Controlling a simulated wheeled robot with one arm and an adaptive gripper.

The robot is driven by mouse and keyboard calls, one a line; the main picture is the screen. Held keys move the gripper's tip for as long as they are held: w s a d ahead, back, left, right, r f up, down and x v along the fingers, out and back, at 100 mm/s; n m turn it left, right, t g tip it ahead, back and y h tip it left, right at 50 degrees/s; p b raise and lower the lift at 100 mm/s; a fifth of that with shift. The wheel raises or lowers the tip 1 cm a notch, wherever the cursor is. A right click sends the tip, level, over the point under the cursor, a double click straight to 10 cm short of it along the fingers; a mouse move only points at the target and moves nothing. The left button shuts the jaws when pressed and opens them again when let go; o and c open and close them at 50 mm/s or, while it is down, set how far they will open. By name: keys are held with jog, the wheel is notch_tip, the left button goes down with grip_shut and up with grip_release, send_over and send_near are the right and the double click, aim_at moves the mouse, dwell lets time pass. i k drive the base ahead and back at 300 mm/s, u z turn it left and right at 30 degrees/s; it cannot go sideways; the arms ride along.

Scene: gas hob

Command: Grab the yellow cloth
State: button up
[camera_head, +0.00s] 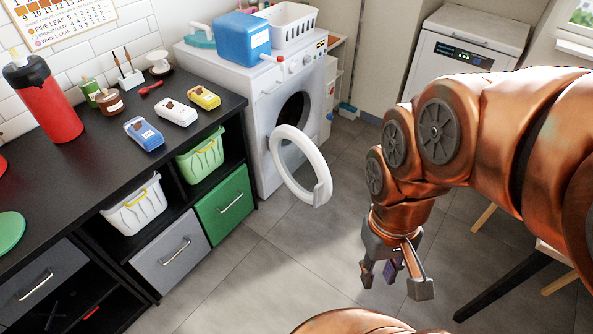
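A small yellow item with a dark mark on top (204,97), which looks like a folded cloth, lies on the black counter near its right end, close to the washing machine. Similar white (177,112) and blue (144,133) items lie to its left, slightly apart. My gripper (394,281) hangs over the floor at the right, pointing down, well away from the counter. Its fingers are spread and I see no cloth between them.
The washing machine (270,95) has its round door (301,166) swung open between counter and gripper. A red flask (46,105), jars and a red spoon (151,88) stand or lie on the counter. Floor (290,265) is clear at the middle. A dark-legged piece of furniture stands lower right.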

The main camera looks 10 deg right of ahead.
aim_at(206, 99)
jog(key=u, duration=0.05)
jog(key=k, duration=0.5)
jog(key=u, duration=0.75)
jog(key=i, duration=0.35)
jog(key=u, duration=1)
jog(key=i, duration=0.9)
jog(key=z, duration=0.4)
jog(key=i, duration=1.2)
jog(key=z, duration=1)
